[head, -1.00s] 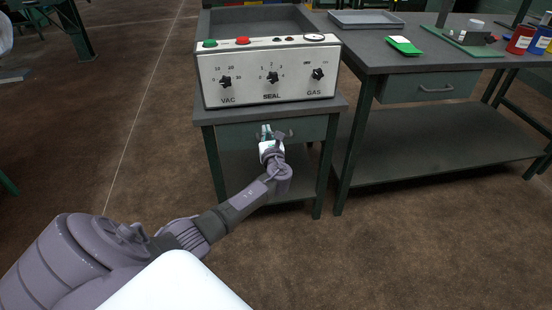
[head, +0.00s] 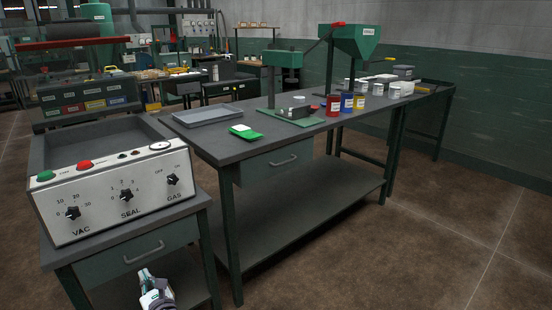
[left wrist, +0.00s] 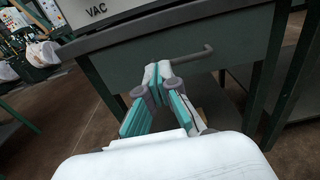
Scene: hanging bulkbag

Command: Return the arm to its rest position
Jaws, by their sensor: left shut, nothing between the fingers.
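My left gripper (head: 152,280) shows at the bottom left of the head view, just below the drawer handle (head: 145,252) of the sealing machine's stand. In the left wrist view its grey and teal fingers (left wrist: 157,72) are shut with nothing between them. Their tips overlap the left end of the handle (left wrist: 195,56) in that view, and I cannot tell how wide the gap is. The drawer (head: 175,241) looks closed. Most of my left arm lies outside the head view. My right gripper is not in view.
The sealing machine (head: 120,208) stands on top of the stand. A long workbench (head: 225,150) to its right carries a tray (head: 208,116), a green item (head: 245,132) and several cans. The floor (head: 420,255) at the right is clear.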

